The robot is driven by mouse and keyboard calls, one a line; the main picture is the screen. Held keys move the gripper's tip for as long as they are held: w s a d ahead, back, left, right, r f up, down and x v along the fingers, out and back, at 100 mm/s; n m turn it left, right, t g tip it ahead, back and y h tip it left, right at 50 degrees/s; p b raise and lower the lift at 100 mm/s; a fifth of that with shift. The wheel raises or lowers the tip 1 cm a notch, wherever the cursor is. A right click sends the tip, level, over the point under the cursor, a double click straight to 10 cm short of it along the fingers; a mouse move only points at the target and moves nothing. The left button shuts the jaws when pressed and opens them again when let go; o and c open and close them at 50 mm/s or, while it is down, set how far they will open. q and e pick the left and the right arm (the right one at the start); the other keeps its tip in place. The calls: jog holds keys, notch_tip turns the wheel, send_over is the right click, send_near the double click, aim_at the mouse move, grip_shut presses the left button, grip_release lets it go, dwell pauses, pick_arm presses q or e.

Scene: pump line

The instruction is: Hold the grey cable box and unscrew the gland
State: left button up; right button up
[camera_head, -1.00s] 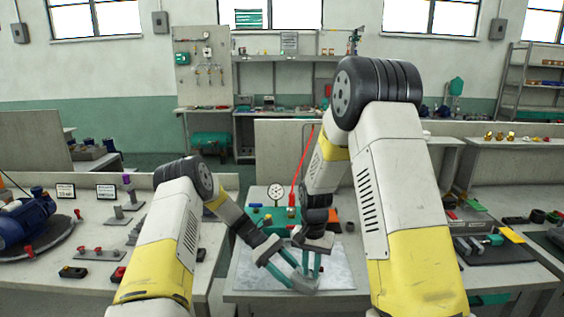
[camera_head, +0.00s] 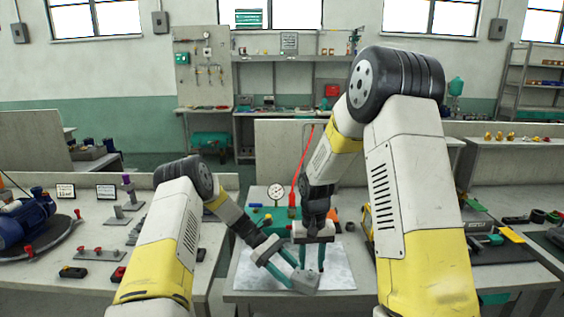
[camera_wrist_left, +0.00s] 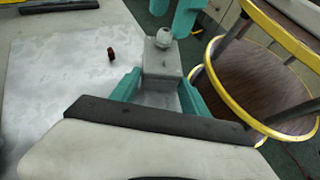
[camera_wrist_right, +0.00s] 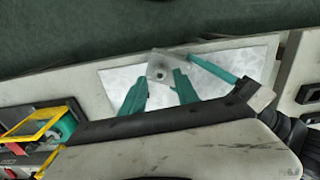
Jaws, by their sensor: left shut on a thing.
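My left gripper (camera_wrist_left: 160,92) is shut on the grey cable box (camera_wrist_left: 162,66), with one teal finger on each side, and holds it at the front part of the pale mat (camera_wrist_left: 60,85). The gland (camera_wrist_left: 164,38) is a light grey knob on the box's top. The box (camera_head: 304,281) also shows in the head view below my right gripper (camera_head: 312,270). That gripper is open and points down, its fingers apart. In the right wrist view the gland (camera_wrist_right: 160,76) lies between and just beyond the fingertips, with no clear contact.
A small brown piece (camera_wrist_left: 110,54) lies on the mat. A green unit with a gauge (camera_head: 275,194) stands behind the mat. A stool with yellow rings (camera_wrist_left: 265,75) is beside the bench edge. A yellow-framed item (camera_wrist_right: 32,130) shows at the left of the right wrist view.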

aim_at(305, 281)
jog(key=shift+r, duration=0.7)
jog(key=shift+c, duration=0.5)
jog(key=m, duration=0.2)
jog(key=r+m, duration=0.1)
jog(key=m, duration=0.3)
jog(key=r+m, duration=0.1)
jog(key=m, duration=0.3)
jog(key=r+m, duration=0.1)
jog(key=m, duration=0.1)
jog(key=shift+m, duration=0.3)
jog(key=m, duration=0.3)
jog(key=r+m, duration=0.1)
jog(key=m, duration=0.2)
jog(key=shift+f, duration=3.9)
